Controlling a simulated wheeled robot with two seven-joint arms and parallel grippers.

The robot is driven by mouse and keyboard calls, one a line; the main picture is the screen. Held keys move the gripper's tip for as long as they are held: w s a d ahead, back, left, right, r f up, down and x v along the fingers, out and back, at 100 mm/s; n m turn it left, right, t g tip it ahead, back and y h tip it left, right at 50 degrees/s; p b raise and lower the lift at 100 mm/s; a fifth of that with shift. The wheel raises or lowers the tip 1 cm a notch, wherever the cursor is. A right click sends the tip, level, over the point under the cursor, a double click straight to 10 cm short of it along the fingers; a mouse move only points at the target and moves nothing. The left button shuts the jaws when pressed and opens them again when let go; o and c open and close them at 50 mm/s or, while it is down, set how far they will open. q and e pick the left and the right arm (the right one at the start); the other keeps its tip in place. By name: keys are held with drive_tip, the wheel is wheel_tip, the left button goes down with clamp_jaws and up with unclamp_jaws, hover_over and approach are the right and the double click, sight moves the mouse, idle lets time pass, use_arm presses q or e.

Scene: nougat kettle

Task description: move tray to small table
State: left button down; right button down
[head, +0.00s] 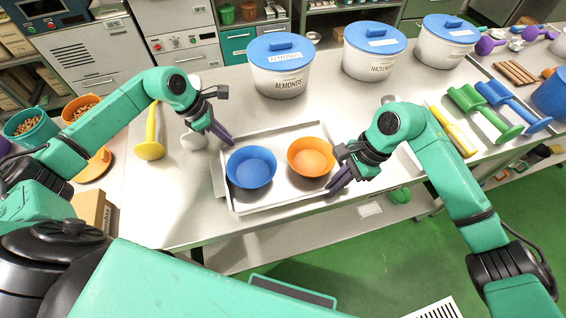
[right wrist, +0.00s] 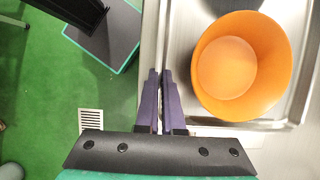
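A metal tray (head: 283,201) lies on the steel worktable, with a blue bowl (head: 251,167) and an orange bowl (head: 311,157) in it. My right gripper (head: 334,187) is at the tray's right side; in the right wrist view its purple fingers (right wrist: 160,76) are close together with the tray's rim between them. The orange bowl (right wrist: 240,65) is beside them. My left gripper (head: 228,140) is at the tray's far left corner with its fingers pointing down; whether they pinch the rim is unclear. I cannot make out a small table for certain.
White lidded tubs, such as the almonds tub (head: 281,67), stand behind the tray. A yellow tool (head: 151,135) stands to the left. Green (head: 483,111) and blue (head: 511,103) tools lie to the right. Open green floor (head: 400,260) is in front of the worktable (head: 165,205).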

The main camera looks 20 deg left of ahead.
use_arm(q)
drive_tip(key=shift+r, duration=0.15)
use_arm(e)
drive_tip(key=shift+r, duration=0.1)
